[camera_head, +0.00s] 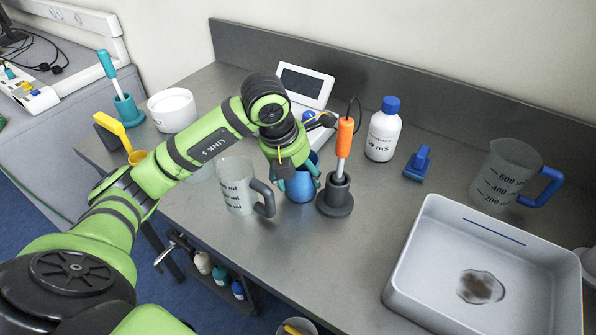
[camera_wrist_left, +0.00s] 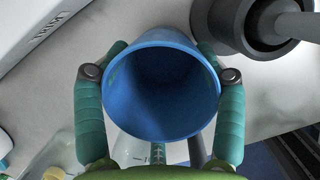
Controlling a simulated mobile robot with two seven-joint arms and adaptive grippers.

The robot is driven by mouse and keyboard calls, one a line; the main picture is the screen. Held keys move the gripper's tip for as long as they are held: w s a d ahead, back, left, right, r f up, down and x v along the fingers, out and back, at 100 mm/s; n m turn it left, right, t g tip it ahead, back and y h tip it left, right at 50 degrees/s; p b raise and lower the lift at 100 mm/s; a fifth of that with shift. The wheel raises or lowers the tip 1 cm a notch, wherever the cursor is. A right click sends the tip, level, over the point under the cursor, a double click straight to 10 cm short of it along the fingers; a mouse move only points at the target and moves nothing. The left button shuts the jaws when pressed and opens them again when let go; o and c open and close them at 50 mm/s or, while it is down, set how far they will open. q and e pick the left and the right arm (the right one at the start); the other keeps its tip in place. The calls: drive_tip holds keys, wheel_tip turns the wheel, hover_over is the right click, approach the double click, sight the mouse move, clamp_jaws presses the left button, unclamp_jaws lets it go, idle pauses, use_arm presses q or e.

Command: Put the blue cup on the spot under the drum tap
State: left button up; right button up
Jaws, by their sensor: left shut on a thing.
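The blue cup (camera_head: 301,190) is near the middle of the table in the head view, between a clear jug and a dark holder. In the left wrist view the cup (camera_wrist_left: 160,95) is seen from above, with its open mouth towards the camera and nothing distinct inside. My left gripper (camera_head: 297,178) is shut on the cup, with a teal finger on each side of it. I cannot tell whether the cup's base touches the table. No drum, tap or marked spot shows clearly in either view. My right gripper is not in view.
A clear jug (camera_head: 236,188) with a grey handle stands left of the cup. A dark holder (camera_head: 336,197) with an orange-handled tool (camera_head: 344,138) stands close on its right. A white tray (camera_head: 412,270), a bottle (camera_head: 383,132) and a blue-handled jug (camera_head: 503,176) stand further right. The table's front middle is clear.

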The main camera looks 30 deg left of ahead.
use_arm(q)
drive_tip(key=o, duration=1.3)
drive_tip(key=shift+f, duration=0.1)
